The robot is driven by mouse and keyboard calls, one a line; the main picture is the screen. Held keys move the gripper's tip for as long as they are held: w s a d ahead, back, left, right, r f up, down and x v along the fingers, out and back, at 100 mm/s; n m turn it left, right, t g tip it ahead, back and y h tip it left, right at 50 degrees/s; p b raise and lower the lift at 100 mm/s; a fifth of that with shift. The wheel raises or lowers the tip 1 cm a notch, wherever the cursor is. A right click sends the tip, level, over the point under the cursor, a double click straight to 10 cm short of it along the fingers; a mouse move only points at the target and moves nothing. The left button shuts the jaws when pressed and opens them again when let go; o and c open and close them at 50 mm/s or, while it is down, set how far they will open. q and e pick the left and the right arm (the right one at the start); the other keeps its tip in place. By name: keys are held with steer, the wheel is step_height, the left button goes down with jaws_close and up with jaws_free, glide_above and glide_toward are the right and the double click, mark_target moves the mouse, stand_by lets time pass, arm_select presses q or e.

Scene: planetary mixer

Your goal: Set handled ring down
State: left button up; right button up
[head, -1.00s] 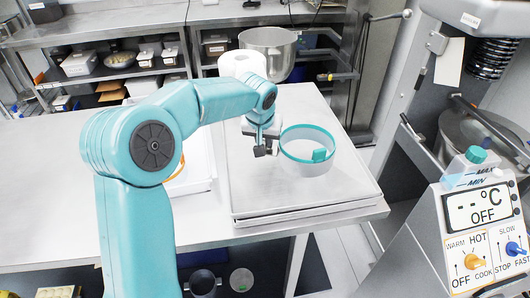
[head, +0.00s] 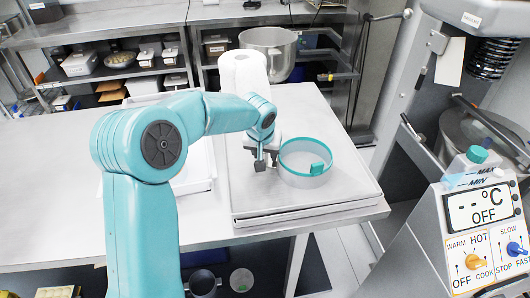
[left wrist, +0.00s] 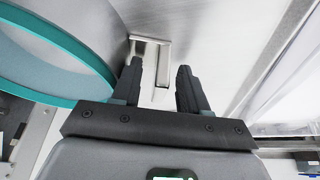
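My left gripper (head: 266,163) is low over the board, just left of the ring. In the left wrist view the ring (left wrist: 58,88) fills the upper left. There the left gripper (left wrist: 160,72) has its fingers apart, with a metal L-shaped handle (left wrist: 151,40) just beyond and between the tips. Contact with it cannot be told. My right gripper is not in view.
A white roll (head: 240,75) and a steel bowl (head: 268,45) stand behind the board. A white tray (head: 198,170) lies to its left, partly behind my arm. The mixer's control panel (head: 485,235) is at the right. The front of the board is clear.

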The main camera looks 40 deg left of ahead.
arm_select(q)
steer(key=shift+r, duration=0.55)
steer(key=v, duration=1.1)
steer(key=shift+s+r, duration=0.15)
steer(key=shift+s, duration=0.1)
steer(key=shift+d, duration=0.1)
